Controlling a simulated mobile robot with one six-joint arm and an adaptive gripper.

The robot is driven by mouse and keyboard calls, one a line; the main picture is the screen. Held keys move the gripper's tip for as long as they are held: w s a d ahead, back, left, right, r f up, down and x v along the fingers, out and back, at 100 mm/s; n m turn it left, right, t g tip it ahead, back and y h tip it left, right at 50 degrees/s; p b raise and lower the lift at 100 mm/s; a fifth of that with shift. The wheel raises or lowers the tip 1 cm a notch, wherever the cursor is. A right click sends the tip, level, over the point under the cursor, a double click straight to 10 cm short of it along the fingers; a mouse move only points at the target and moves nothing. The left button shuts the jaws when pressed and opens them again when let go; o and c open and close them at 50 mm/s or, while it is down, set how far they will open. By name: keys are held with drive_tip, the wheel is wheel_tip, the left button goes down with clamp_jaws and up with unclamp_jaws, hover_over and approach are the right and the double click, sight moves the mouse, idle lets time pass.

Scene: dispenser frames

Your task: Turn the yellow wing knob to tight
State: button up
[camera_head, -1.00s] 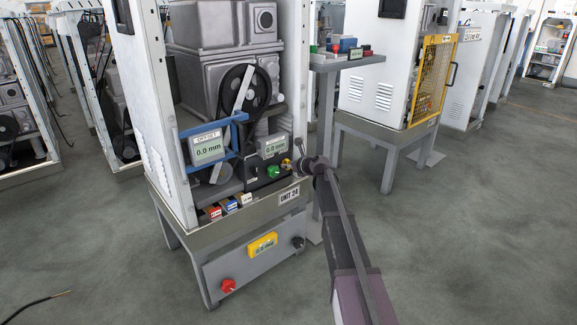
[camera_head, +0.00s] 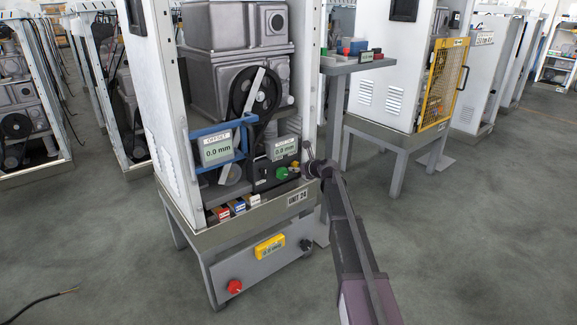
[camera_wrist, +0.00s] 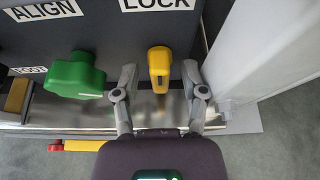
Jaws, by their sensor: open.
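The yellow wing knob (camera_wrist: 159,66) is on the dark panel under the LOCK label (camera_wrist: 158,4). Its wing looks roughly upright in the wrist view, pointing toward my gripper. My gripper (camera_wrist: 160,78) is open, with one finger on each side of the knob and a visible gap to both. In the head view my gripper (camera_head: 311,162) is at the right edge of the unit's lower panel, where the yellow knob (camera_head: 296,164) shows only as a small spot. I cannot tell how tight it is.
A green knob (camera_wrist: 75,75) sits left of the yellow one, under the ALIGN label (camera_wrist: 42,9). A white cabinet post (camera_wrist: 245,55) stands close on the right. The offset display (camera_head: 217,151) reads 0.0 mm. A red knob (camera_head: 234,286) is low on the stand.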

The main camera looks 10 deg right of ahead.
drive_tip(key=n+t+h+b, duration=0.1)
drive_tip(key=n+h, duration=0.1)
drive_tip(key=n, duration=0.1)
drive_tip(key=shift+s+a+f, duration=0.1)
drive_tip(key=n+t+h+b, duration=0.1)
drive_tip(key=n, duration=0.1)
drive_tip(key=shift+n+t, duration=0.3)
drive_tip(key=shift+n, duration=0.1)
drive_tip(key=shift+n+t+h+b, duration=0.6)
drive_tip(key=shift+n+t+b, duration=0.3)
drive_tip(key=shift+n+b, duration=0.75)
drive_tip(key=shift+n+t+b, duration=0.8)
drive_tip(key=shift+n+b, duration=0.25)
drive_tip(key=shift+n, duration=1.1)
drive_tip(key=s+d, duration=0.2)
drive_tip(key=s, duration=1.2)
drive_tip(key=s+a+r+n+g+y+p, duration=0.2)
drive_tip(key=s+a+r+n+p, duration=0.3)
drive_tip(key=r+p, duration=0.3)
drive_tip(key=s+a+r+n+g+y+p, duration=0.3)
drive_tip(key=r+p, duration=0.5)
drive_tip(key=p, duration=0.8)
drive_tip(key=s+a+n+g, duration=0.1)
drive_tip(key=s+n+g, duration=0.1)
drive_tip(key=n, duration=0.1)
drive_tip(key=shift+s+a+r+p, duration=0.2)
drive_tip(key=shift+s+a+p, duration=0.1)
drive_tip(key=shift+a, duration=0.1)
